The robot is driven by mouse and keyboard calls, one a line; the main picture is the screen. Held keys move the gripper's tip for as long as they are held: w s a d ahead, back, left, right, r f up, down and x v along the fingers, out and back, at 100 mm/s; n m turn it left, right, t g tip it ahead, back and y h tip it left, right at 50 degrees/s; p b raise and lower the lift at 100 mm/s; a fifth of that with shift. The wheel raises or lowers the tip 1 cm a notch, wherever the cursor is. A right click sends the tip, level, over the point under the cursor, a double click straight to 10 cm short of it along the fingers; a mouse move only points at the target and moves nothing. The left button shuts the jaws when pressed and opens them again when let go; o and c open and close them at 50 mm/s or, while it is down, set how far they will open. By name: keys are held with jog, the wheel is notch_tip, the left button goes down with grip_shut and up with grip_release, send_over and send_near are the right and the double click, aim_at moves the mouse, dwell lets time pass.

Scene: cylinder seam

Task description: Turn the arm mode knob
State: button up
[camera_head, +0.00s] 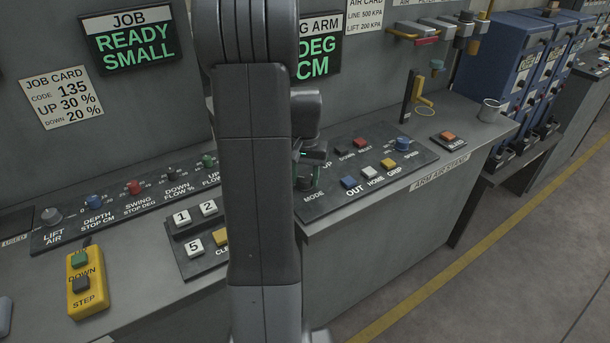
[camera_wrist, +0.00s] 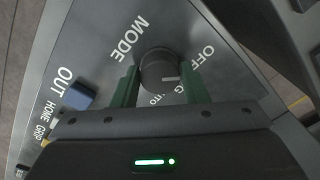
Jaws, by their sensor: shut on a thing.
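The dark round mode knob (camera_wrist: 158,68) sits on a dark panel below the word MODE in the wrist view. My gripper (camera_wrist: 161,84) has its two green fingers on opposite sides of the knob, shut on it. A short white mark on the knob points to the right in that view, towards the space near OFF and a partly hidden label ending in G. Another label, ending in TO, is partly covered. In the head view my gripper (camera_head: 308,172) is down at the MODE corner of the panel, and the knob there is mostly hidden by it.
Beside the knob are a blue OUT button (camera_head: 351,182), a white HOME button (camera_head: 369,172) and a yellow GRIP button (camera_head: 387,163). A numbered keypad (camera_head: 190,250) lies left of my arm. A cup (camera_head: 490,110) stands on the bench at right.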

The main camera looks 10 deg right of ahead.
aim_at(305, 178)
dwell(0.3)
jog(key=o, duration=1)
jog(key=shift+r, duration=0.1)
notch_tip(305, 178, up, 14)
jog(key=shift+f, duration=0.15)
jog(key=shift+f, duration=0.15)
notch_tip(305, 178, down, 14)
jog(key=shift+r, duration=0.2)
